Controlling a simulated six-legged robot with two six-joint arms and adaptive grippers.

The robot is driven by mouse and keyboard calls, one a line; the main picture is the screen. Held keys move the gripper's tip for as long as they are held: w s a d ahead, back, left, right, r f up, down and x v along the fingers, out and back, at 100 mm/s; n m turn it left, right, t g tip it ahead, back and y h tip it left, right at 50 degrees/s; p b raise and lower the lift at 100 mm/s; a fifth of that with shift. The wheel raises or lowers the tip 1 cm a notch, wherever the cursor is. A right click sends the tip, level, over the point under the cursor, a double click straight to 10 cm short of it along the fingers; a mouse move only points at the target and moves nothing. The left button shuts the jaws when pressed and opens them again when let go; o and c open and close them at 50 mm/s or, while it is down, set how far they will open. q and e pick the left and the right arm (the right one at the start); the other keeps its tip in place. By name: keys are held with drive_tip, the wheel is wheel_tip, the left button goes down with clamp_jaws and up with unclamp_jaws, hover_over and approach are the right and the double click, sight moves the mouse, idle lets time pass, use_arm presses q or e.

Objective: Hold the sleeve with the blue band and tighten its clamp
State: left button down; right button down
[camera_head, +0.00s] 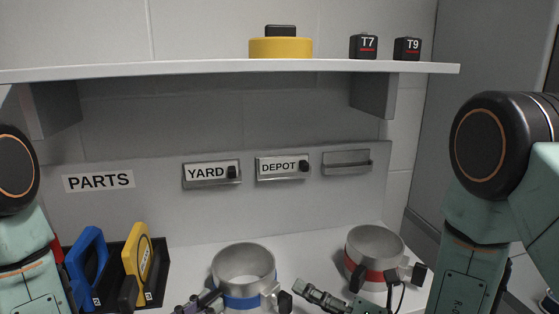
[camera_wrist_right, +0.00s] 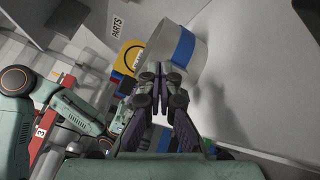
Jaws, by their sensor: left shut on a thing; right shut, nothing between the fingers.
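The sleeve with the blue band (camera_head: 242,262) is a grey metal ring standing upright on the white bench. Its clamp (camera_head: 271,292) is at its right side, with a dark knob (camera_head: 285,301). My left gripper (camera_head: 210,298) is at the sleeve's front left and is shut on it; the exact contact is partly cut off by the picture's edge. My right gripper (camera_head: 303,287) is shut and empty, to the right of the clamp knob. In the right wrist view, the shut fingers (camera_wrist_right: 159,72) appear in front of the blue-banded sleeve (camera_wrist_right: 165,37); the clamp cannot be made out there.
A red-banded sleeve (camera_head: 375,249) with its own clamp stands to the right, behind my right gripper. A blue item (camera_head: 90,262) and a yellow item (camera_head: 137,255) stand in a dark rack at left. A shelf (camera_head: 220,69) overhangs the bench.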

drive_tip(key=shift+s+a+f, duration=0.2)
drive_tip(key=shift+s+f, duration=0.15)
drive_tip(key=shift+f, duration=0.25)
idle(0.9)
drive_tip(key=shift+w+d+f, duration=0.35)
drive_tip(key=shift+w+f, duration=0.15)
drive_tip(key=shift+f, duration=0.1)
drive_tip(key=shift+w+f, duration=0.1)
drive_tip(key=shift+f, duration=0.25)
drive_tip(key=shift+w+d, duration=0.15)
idle(0.6)
drive_tip(key=shift+w+d, duration=0.2)
drive_tip(key=shift+s+d, duration=0.1)
drive_tip(key=shift+d, duration=0.05)
drive_tip(key=v, duration=0.5)
drive_tip(key=shift+s+d, duration=0.2)
drive_tip(key=shift+s, duration=0.05)
drive_tip(key=shift+r, duration=0.1)
